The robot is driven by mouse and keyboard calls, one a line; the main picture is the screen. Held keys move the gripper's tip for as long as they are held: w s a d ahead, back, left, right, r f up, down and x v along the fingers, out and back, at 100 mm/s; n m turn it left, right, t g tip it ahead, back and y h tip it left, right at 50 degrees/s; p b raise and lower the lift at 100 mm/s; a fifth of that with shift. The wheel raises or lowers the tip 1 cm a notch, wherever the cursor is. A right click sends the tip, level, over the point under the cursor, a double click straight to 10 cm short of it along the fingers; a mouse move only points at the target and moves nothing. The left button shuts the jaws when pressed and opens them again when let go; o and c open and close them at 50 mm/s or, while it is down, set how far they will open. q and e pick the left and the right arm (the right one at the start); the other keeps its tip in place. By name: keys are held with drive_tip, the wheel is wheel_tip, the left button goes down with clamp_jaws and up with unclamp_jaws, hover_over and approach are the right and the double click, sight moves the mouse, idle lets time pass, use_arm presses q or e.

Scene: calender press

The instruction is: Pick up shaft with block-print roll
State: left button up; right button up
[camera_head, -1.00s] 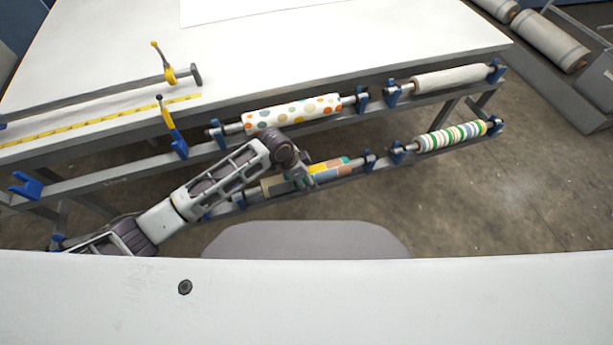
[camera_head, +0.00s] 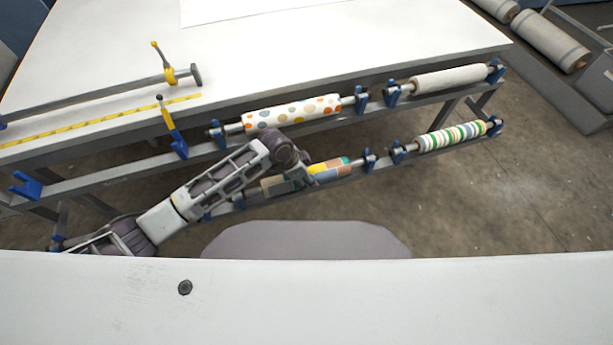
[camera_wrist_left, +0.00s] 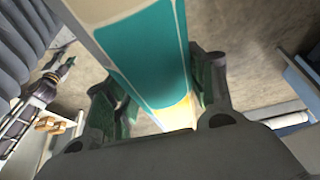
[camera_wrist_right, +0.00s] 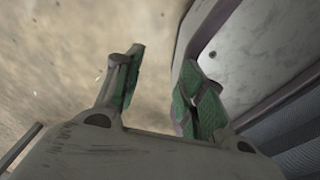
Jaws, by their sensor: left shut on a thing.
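The block-print roll (camera_head: 332,168) has teal, yellow, orange and tan patches. It lies along the lower rack rail, on a shaft between blue holders. My left gripper (camera_head: 304,182) is over the middle of this roll and its arm hides part of it. In the left wrist view, the roll (camera_wrist_left: 150,50) runs between the two fingers of my left gripper (camera_wrist_left: 162,95), which is shut on it. Whether the shaft is clear of its holders cannot be told. My right gripper (camera_wrist_right: 163,75) shows only in its own wrist view, open and empty.
A dotted roll (camera_head: 292,112) sits just above on the upper rail, close to my left wrist. A plain roll (camera_head: 450,79) and a striped roll (camera_head: 452,136) are on the rack to the right. The white table (camera_head: 300,50) stands behind.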

use_arm(q)
drive_tip(key=shift+r, duration=0.2)
wheel_tip(320, 180, up, 8)
drive_tip(key=shift+r, duration=0.8)
use_arm(e)
drive_tip(key=shift+w+a+r, duration=0.3)
drive_tip(key=shift+w+a, duration=0.15)
drive_tip(key=shift+w, duration=0.25)
drive_tip(key=shift+s, duration=0.15)
